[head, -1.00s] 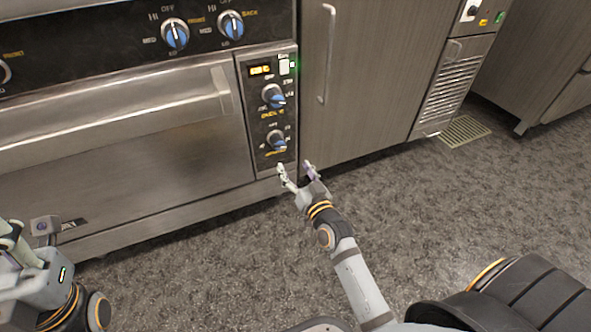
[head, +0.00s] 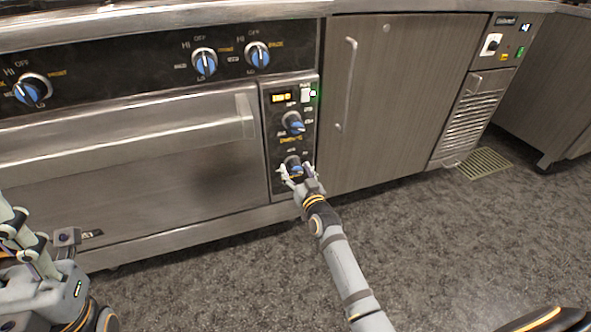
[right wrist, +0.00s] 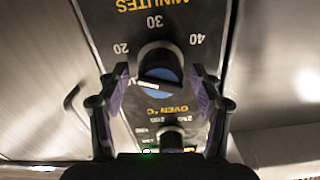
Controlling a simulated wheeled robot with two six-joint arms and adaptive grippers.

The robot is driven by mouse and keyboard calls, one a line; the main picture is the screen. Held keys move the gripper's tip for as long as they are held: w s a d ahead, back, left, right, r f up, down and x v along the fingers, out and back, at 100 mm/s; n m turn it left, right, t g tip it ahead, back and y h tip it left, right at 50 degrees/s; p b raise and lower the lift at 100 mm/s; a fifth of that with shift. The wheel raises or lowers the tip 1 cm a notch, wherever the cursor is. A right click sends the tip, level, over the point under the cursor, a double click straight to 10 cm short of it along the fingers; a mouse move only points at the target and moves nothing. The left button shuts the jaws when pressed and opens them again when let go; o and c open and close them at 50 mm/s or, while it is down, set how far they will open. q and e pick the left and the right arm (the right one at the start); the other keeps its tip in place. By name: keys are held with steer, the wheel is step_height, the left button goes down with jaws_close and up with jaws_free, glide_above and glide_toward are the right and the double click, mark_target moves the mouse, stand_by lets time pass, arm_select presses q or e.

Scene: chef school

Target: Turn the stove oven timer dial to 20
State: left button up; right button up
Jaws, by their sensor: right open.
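The timer dial (right wrist: 160,72), a round black knob with a blue face, sits low on the stove's side panel; it also shows in the head view (head: 293,163). In the upside-down right wrist view, 20, 30, 40 and MINUTES are printed around it. Its white mark points left, a little below the 20. My right gripper (right wrist: 160,76) is open, one finger on each side of the dial. I cannot tell whether they touch it. My left gripper (head: 22,232) is at the left edge, away from the panel; its fingers are partly cut off.
The oven temperature dial (head: 293,123) is just above the timer dial, below a lit orange display (head: 282,97). The oven door handle (head: 130,123) sticks out to the left. A cabinet (head: 390,100) stands to the right. The floor (head: 430,240) in front is clear.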

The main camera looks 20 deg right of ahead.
steer(key=shift+w, duration=0.6)
steer(key=shift+c, duration=0.4)
steer(key=c, duration=1.1)
steer(key=shift+m, duration=0.6)
steer(key=o, duration=1.2)
steer(key=shift+s, duration=0.1)
steer(key=s, duration=1.2)
steer(key=shift+d, duration=0.2)
